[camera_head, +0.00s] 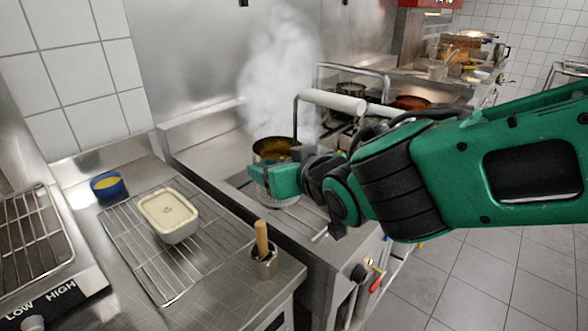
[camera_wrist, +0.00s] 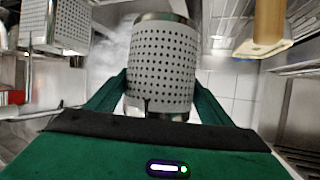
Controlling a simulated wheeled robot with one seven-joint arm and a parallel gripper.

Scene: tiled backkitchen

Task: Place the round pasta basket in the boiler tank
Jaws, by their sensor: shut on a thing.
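The round pasta basket shows in the wrist view as a perforated metal cylinder (camera_wrist: 165,65) between the two fingers of my gripper (camera_wrist: 160,95). In the head view its dark rim and yellowish inside (camera_head: 272,149) show above my gripper (camera_head: 278,180), and part of its lower wall shows below. My gripper is shut on the basket's side. The basket looks roughly upright. White steam rises behind it from the steel boiler unit (camera_head: 205,148). The tank opening is hidden behind the basket and my arm, so I cannot tell whether the basket is over it.
A second perforated basket (camera_wrist: 62,25) shows at the left of the wrist view. A pale lidded container (camera_head: 168,208) sits on a wire rack, with a blue bowl (camera_head: 107,185) behind. A wooden-handled tool (camera_head: 262,238) stands in a metal cup at the counter's front edge.

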